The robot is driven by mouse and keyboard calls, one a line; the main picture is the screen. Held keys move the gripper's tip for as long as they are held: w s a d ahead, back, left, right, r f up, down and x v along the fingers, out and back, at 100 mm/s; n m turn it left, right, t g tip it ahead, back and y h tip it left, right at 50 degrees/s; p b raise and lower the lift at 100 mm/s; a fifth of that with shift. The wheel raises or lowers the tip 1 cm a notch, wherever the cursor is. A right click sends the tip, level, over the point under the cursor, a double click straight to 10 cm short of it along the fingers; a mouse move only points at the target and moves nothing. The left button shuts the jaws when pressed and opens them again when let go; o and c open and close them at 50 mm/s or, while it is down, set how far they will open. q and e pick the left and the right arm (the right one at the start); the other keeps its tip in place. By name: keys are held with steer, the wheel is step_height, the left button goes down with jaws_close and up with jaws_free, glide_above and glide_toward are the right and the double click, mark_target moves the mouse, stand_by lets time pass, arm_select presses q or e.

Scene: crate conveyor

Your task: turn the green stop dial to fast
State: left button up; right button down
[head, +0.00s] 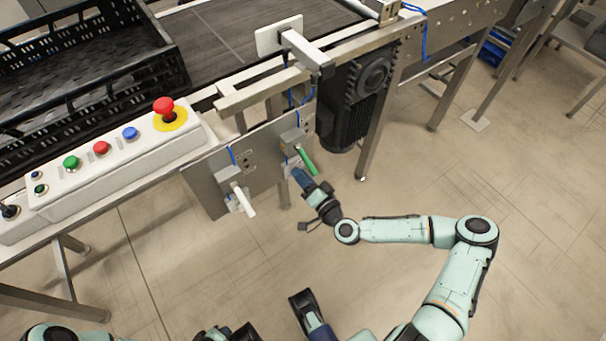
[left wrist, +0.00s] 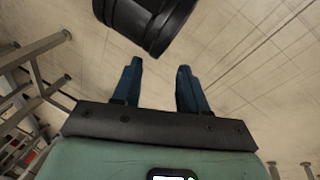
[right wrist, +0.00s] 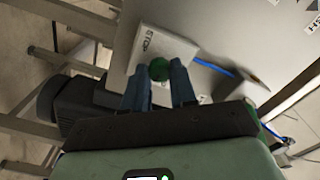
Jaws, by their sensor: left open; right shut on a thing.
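The green stop dial (head: 307,161) is a bar-shaped green handle on a small grey box on the metal panel under the conveyor. In the right wrist view the green dial (right wrist: 160,71) shows end-on, between the fingertips, in front of a plate lettered STOP (right wrist: 165,46). My right gripper (head: 298,174) is at the dial in the head view. In the right wrist view my right gripper (right wrist: 159,74) is shut on it, one finger on each side. My left gripper (left wrist: 158,68) is open and empty in the left wrist view.
A second dial with a white handle (head: 244,201) sits left of the green one. A control box (head: 120,168) with coloured buttons and a red emergency knob (head: 165,106) stands above. A black crate (head: 150,75) is at upper left; a dark motor (head: 350,110) hangs to the right.

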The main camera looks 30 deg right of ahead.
arm_select(q)
steer(key=shift+s+d+r+p, duration=0.3)
steer(key=shift+s+r+p, duration=0.1)
steer(key=shift+s, duration=0.25)
arm_select(e)
steer(key=m, duration=0.3)
steer(key=shift+a+f, duration=0.1)
arm_select(q)
steer(key=shift+s, duration=0.1)
arm_select(e)
steer(key=shift+m, duration=0.4)
steer(key=c, duration=0.9)
jaws_free()
arm_select(q)
steer(key=shift+s+d+r+g+h+p, duration=0.3)
steer(key=shift+s+d+r+g+p, duration=0.2)
steer(key=shift+s+r, duration=0.25)
arm_select(e)
steer(key=s+d, duration=0.1)
steer(key=s, duration=1.2)
steer(key=shift+s, duration=0.2)
